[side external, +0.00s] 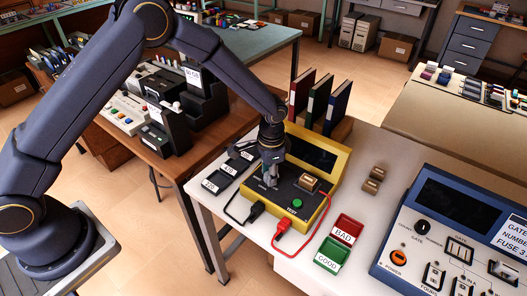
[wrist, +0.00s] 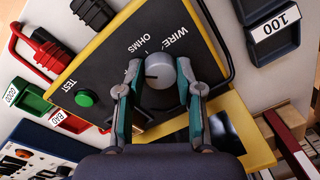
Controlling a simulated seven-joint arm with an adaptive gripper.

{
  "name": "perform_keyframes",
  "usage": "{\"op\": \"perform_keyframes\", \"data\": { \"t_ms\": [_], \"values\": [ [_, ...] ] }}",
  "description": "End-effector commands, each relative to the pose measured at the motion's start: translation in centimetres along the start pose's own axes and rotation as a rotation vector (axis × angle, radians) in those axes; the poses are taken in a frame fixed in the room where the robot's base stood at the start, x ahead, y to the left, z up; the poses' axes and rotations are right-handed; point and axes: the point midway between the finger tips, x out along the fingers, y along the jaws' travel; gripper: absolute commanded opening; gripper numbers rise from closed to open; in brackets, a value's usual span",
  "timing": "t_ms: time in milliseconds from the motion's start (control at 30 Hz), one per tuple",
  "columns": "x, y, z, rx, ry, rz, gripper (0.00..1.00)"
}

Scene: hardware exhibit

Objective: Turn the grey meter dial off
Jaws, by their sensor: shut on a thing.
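The yellow-framed meter (side external: 334,186) stands on the white table, with a black face and a dark display. Its grey dial (wrist: 160,71) shows in the wrist view, with a small pale mark on its left side. The labels OHMS and WIRE are printed on the face beyond it. My gripper (wrist: 160,76) points down at the face, with its two fingertips closed against opposite sides of the dial. In the side view my gripper (side external: 271,182) hides the dial. I cannot read any OFF label.
A green TEST button (side external: 297,203) and black and red plugs (side external: 283,226) with cables sit close by on the meter. Labelled black trays (side external: 227,170) lie left. Red BAD (side external: 347,227) and green GOOD (side external: 332,250) trays lie in front. Binders (side external: 318,100) stand behind.

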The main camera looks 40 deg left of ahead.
Motion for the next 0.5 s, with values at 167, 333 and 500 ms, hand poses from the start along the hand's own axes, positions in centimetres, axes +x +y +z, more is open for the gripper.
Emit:
{"op": "perform_keyframes", "data": {
  "t_ms": [167,333,500],
  "values": [
    [0.0,0.04,0.05,-0.029,-0.004,0.0,0.01],
    [0.0,0.04,0.06,-0.036,-0.005,0.0,0.01],
    [0.01,0.05,0.06,-0.036,-0.005,0.001,0.01]
  ]
}}
